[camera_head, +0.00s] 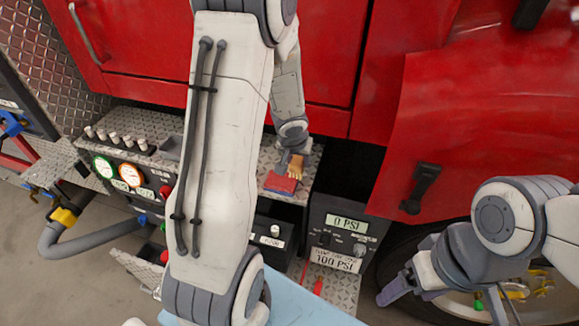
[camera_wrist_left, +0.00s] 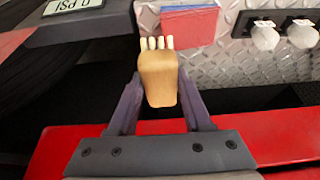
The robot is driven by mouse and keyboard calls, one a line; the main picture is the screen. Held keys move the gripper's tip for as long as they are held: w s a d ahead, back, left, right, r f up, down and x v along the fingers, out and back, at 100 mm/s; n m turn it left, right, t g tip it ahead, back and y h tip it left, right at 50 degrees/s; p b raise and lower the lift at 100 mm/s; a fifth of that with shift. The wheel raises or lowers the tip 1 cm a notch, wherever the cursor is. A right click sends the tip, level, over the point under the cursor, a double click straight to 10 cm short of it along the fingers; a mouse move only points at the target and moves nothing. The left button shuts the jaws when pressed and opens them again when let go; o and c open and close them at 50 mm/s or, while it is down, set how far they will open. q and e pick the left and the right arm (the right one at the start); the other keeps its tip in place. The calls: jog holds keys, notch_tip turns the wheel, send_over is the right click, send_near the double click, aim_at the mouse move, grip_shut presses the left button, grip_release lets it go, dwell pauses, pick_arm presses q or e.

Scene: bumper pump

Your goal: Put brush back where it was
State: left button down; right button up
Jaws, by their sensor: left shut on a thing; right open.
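The brush (camera_wrist_left: 158,78) has a tan wooden body and pale bristles. My left gripper (camera_wrist_left: 157,90) is shut on its body, and the bristles point away from the gripper. In the head view the brush (camera_head: 297,165) is small, at the end of my left arm above the diamond-plate ledge. A red and blue block (camera_head: 280,183) lies on that ledge just beside the brush; it also shows in the left wrist view (camera_wrist_left: 189,27). I cannot tell whether the bristles touch anything. My right gripper (camera_head: 445,300) is open and empty at the lower right.
The diamond-plate ledge (camera_wrist_left: 228,58) carries several white knobs (camera_wrist_left: 265,36). A black panel with a 0 PSI display (camera_head: 347,222) stands right of the ledge. Red truck panels (camera_head: 330,60) rise behind. My left arm hides part of the ledge.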

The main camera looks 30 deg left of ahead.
pick_arm(q)
jog(key=w+a+f+p, duration=0.1)
jog(key=w+a, duration=0.1)
jog(key=w+a+f+p, duration=0.3)
jog(key=w+a+f, duration=0.1)
jog(key=a, duration=0.1)
jog(key=shift+w+a+f+p, duration=0.1)
jog(key=shift+w+f+p, duration=0.15)
jog(key=shift+w+p, duration=0.1)
jog(key=shift+w+a+f, duration=0.3)
jog(key=shift+f, duration=0.1)
notch_tip(320, 180, down, 4)
jog(key=b, duration=0.4)
jog(key=shift+f, duration=0.2)
jog(key=shift+r, duration=0.15)
jog(key=c, duration=0.8)
grip_release()
jog(key=shift+f, duration=0.25)
jog(key=o, duration=0.5)
jog(key=shift+c, duration=0.2)
jog(key=shift+r, duration=0.1)
